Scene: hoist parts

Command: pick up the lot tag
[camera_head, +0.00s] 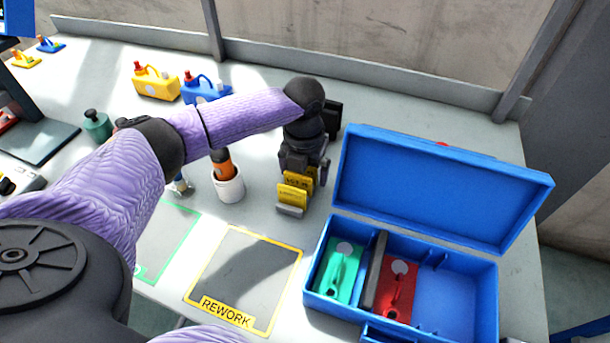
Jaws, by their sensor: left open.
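Several yellow tags (293,197) stand upright in a small grey holder (289,211) on the table, near the middle of the head view. Their print is too small to read, and I cannot tell which is the lot tag. My left gripper (303,168) points down right over the rear tags and partly hides them. It is open. I cannot tell whether its fingers touch a tag. My right gripper is not in view.
An open blue case (480,308) with green (340,268) and red (397,292) parts stands at right. A white cup (229,188) with an orange-and-black tool is left of the holder. The REWORK mat (245,275) in front is clear.

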